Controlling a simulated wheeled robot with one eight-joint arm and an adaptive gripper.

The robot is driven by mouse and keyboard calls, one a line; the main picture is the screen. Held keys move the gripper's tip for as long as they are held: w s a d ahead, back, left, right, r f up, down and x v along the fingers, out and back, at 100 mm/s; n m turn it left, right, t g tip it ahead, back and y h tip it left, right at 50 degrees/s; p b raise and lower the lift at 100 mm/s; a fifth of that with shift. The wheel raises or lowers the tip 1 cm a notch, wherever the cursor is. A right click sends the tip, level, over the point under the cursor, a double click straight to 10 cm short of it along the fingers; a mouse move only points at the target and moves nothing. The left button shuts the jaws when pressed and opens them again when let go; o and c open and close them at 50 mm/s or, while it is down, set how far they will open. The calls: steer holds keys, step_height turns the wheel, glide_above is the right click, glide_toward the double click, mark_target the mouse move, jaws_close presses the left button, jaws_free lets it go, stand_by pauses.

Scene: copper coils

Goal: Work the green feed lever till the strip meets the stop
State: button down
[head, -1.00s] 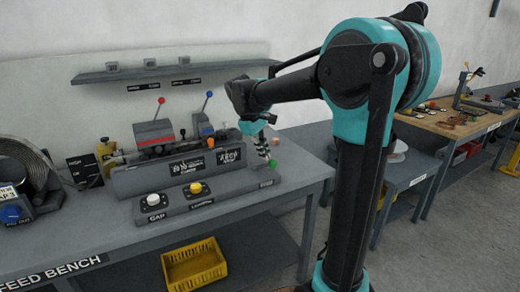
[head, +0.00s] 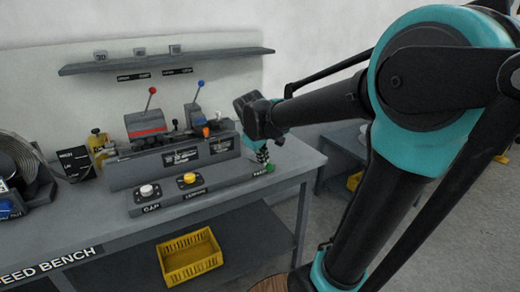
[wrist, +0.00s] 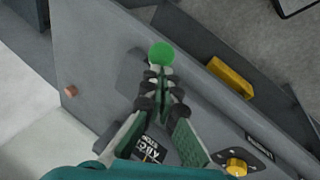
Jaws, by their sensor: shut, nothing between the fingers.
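The green ball of the feed lever (wrist: 161,53) shows in the wrist view just beyond my fingertips, and in the head view (head: 270,168) at the right end of the bench. My gripper (wrist: 160,80) is shut with nothing held. Its fingertips lie close behind the ball; I cannot tell whether they touch it. In the head view my gripper (head: 262,152) hangs just above the ball. A small copper-coloured piece (wrist: 71,91) shows at the left in the wrist view; I cannot tell whether it is the strip. The strip and stop are not clearly visible.
The grey feed machine (head: 175,163) carries a red-ball lever (head: 153,90) and a blue-ball lever (head: 201,83). A white button (head: 147,190) and a yellow button (head: 189,178) sit in front. A shelf (head: 165,61) hangs above. A yellow crate (head: 190,272) stands below the bench.

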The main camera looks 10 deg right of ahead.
step_height(320, 180, down, 7)
steer(key=s+m+t+y, duration=0.1)
steer(key=s+t, duration=0.1)
steer(key=t, duration=0.2)
steer(key=shift+s+d, duration=0.15)
steer(key=shift+d, duration=0.3)
steer(key=shift+s+f, duration=0.1)
